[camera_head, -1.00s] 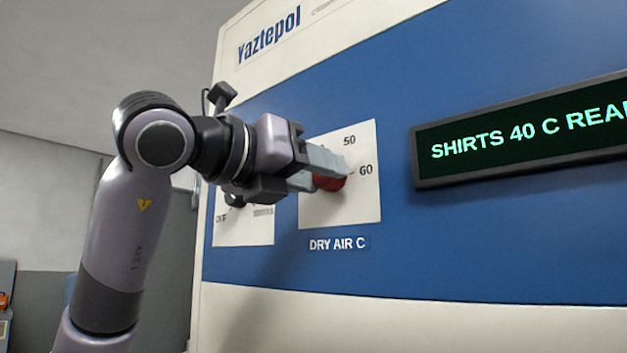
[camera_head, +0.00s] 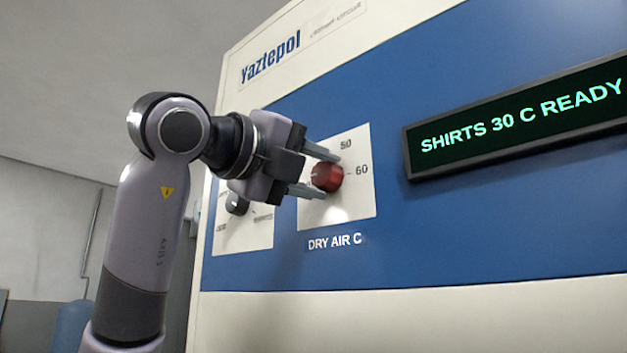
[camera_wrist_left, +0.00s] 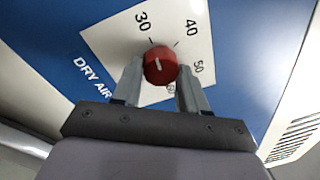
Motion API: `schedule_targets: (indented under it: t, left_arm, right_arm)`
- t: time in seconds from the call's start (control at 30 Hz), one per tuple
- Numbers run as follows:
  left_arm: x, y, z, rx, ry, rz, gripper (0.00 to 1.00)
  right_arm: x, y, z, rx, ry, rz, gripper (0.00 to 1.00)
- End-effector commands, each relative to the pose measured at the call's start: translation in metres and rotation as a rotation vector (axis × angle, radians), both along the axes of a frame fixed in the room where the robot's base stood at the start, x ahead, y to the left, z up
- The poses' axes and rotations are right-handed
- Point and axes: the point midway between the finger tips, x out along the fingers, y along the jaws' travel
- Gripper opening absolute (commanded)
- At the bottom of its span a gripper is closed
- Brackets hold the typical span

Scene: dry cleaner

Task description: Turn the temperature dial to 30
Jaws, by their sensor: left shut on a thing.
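The red temperature dial (camera_head: 327,177) sits on a white plate (camera_head: 350,205) labelled DRY AIR C, with 50 and 60 readable in the head view. My left gripper (camera_head: 322,172) has one finger above the dial and one below, shut on its sides. In the left wrist view the red dial (camera_wrist_left: 160,65) lies between the fingertips of the left gripper (camera_wrist_left: 160,78). A short white mark shows on its face, and 30, 40 and 50 are readable around it. The display (camera_head: 520,115) reads SHIRTS 30 C READY. My right gripper is not in view.
A second plate with a black knob (camera_head: 237,204) is left of the dial, partly behind my left gripper. The blue panel (camera_head: 470,230) right of and below the dial is flat and clear. The display's dark frame stands at the upper right.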

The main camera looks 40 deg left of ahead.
Motion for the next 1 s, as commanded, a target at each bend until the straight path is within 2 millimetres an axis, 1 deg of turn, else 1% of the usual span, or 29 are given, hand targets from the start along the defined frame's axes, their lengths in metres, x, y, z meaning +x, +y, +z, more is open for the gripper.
schedule_targets:
  t: [0.27, 0.7, 0.73, 0.8, 1.0]
  left_arm:
    - [-0.0007, 0.0003, 0.0009, -0.069, 0.002, 0.000, 0.12]
    - [-0.0007, 0.0004, 0.0013, -0.080, 0.003, 0.001, 0.12]
    - [-0.0007, 0.0004, 0.0013, -0.080, 0.003, 0.001, 0.49]
    - [-0.0005, 0.0003, 0.0011, -0.079, 0.003, 0.001, 0.68]
    - [-0.0003, 0.0002, 0.0007, -0.077, 0.005, 0.001, 0.68]
  right_arm:
    - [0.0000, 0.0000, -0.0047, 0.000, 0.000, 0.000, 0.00]
    - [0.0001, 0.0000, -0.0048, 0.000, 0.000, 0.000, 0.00]
    - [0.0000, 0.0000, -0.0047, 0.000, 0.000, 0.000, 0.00]
    - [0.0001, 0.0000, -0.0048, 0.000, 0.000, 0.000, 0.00]
    - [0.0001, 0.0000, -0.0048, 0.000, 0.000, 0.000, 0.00]
